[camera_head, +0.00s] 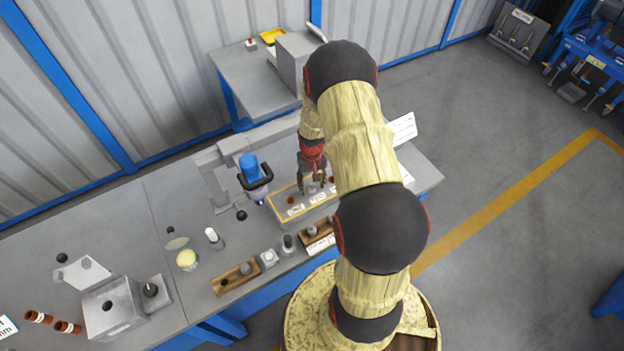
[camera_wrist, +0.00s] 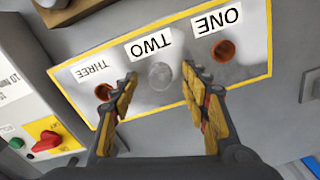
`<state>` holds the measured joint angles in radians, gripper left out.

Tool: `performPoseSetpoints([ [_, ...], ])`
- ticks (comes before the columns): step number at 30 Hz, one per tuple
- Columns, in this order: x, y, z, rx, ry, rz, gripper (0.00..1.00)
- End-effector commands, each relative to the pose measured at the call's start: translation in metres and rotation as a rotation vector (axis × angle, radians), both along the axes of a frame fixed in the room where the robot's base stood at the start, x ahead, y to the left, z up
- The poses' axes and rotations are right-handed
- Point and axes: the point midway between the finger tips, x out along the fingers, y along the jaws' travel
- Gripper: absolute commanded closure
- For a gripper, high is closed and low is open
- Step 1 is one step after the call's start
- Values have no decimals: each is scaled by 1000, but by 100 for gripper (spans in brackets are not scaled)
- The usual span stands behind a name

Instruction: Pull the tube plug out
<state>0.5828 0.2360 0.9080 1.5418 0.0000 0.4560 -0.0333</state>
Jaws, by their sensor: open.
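A plate with a yellow border (camera_wrist: 75,72) carries the labels ONE, TWO and THREE, upside down in the wrist view; its yellow edge also shows in the head view (camera_head: 283,217). A pale grey round plug (camera_wrist: 160,76) sits by the label TWO. Reddish-brown round tube ends or openings sit by ONE (camera_wrist: 223,50) and THREE (camera_wrist: 104,92). My gripper (camera_wrist: 159,77) is open, with one finger on each side of the grey plug in the picture; I see no contact. In the head view my gripper (camera_head: 313,186) is over the plate, partly hidden by my arm.
A control box (camera_wrist: 30,120) with a red switch on yellow stands beside the plate. A blue-topped tool (camera_head: 250,168) stands left of the plate. Wooden blocks (camera_head: 236,278) and small parts lie along the bench front. A metal box (camera_head: 112,308) is at far left.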

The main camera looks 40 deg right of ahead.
Motion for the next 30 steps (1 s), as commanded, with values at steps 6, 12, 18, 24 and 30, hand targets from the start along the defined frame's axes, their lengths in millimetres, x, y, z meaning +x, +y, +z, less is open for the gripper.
performPoseSetpoints([
  [6, 0, 0, -8, 0, 0, 0, 54],
  [12, 0, 0, -8, 0, 0, 0, 54],
  [18, 0, 0, -8, 0, 0, 0, 65],
  [24, 0, 0, -8, 0, 0, 0, 76],
  [30, 0, 0, -8, 0, 0, 0, 88],
])
